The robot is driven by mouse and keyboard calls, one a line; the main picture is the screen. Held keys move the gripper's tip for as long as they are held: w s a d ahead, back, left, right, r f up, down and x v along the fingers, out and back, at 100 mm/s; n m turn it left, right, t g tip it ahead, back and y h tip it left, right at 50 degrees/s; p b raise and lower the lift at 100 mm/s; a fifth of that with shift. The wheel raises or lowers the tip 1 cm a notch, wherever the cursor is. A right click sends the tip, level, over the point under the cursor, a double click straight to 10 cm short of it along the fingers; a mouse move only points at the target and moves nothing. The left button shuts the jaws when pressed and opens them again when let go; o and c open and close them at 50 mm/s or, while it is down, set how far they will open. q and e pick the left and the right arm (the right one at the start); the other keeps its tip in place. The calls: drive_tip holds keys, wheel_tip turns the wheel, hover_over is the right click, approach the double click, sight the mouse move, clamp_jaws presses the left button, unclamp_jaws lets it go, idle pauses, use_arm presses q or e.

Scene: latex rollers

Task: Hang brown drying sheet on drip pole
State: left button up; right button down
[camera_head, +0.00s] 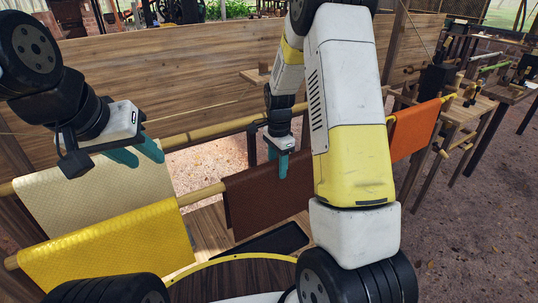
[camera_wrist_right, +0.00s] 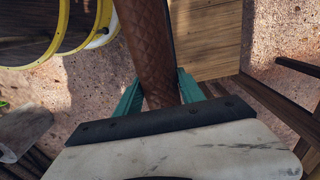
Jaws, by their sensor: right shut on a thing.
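The brown drying sheet (camera_head: 252,208) has a quilted texture and hangs with its top edge in line with the front bamboo pole (camera_head: 205,193), right of the yellow sheet. My right gripper (camera_head: 278,165) is at its upper edge, with its teal fingers pointing down. In the right wrist view, the brown sheet (camera_wrist_right: 148,45) passes between the fingers of my right gripper (camera_wrist_right: 160,98). My right arm hides the sheet's right end. My left gripper (camera_head: 138,155) is open and empty above the cream sheet.
A yellow sheet (camera_head: 110,245) hangs on the front pole at left. A cream sheet (camera_head: 95,190) hangs on the rear pole (camera_head: 195,135). An orange sheet (camera_head: 413,128) hangs at right. A wooden wall (camera_head: 170,75) stands behind. Workbenches stand at far right.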

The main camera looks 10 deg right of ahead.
drive_tip(key=shift+f, duration=0.1)
drive_tip(key=c, duration=0.6)
unclamp_jaws()
drive_tip(key=shift+c, duration=0.2)
wheel_tip(320, 180, up, 8)
drive_tip(key=shift+f, duration=0.1)
drive_tip(key=s+a+r+n+t+y, duration=0.1)
drive_tip(key=s+r+n+t, duration=0.2)
drive_tip(key=s+r+n, duration=0.4)
drive_tip(key=s+a+r+n+t+y, duration=0.1)
drive_tip(key=s+r+n+t, duration=0.2)
drive_tip(key=s, duration=1.4)
wheel_tip(320, 180, up, 8)
drive_tip(key=n, duration=0.4)
drive_tip(key=shift+s+f+n, duration=0.15)
drive_tip(key=shift+f+n, duration=0.1)
drive_tip(key=shift+n, duration=0.05)
